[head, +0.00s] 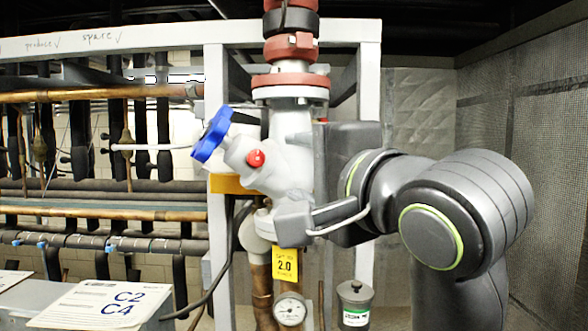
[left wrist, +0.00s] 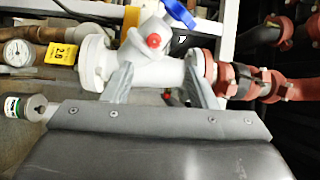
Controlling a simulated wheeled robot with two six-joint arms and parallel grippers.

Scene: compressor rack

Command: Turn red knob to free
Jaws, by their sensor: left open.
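The red knob (head: 256,158) is a small round cap on the side of a white valve body (head: 288,150). It also shows in the left wrist view (left wrist: 153,41), above and beyond the fingertips. A blue handwheel (head: 213,134) sits on the same valve, to the left of the knob. My left gripper (left wrist: 157,76) is open, its two fingers apart in front of the white pipe, below the knob in the wrist view. In the head view one finger shows at the lower right of the valve; the other is not clear. The knob is not between the fingers. My right gripper is not in view.
A red flanged pipe (head: 290,82) runs up from the valve, inside a white frame (head: 369,90). Below are a yellow 2.0 tag (head: 285,264), a pressure gauge (head: 290,310) and a grey canister (head: 355,303). Copper and dark pipes fill the left side.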

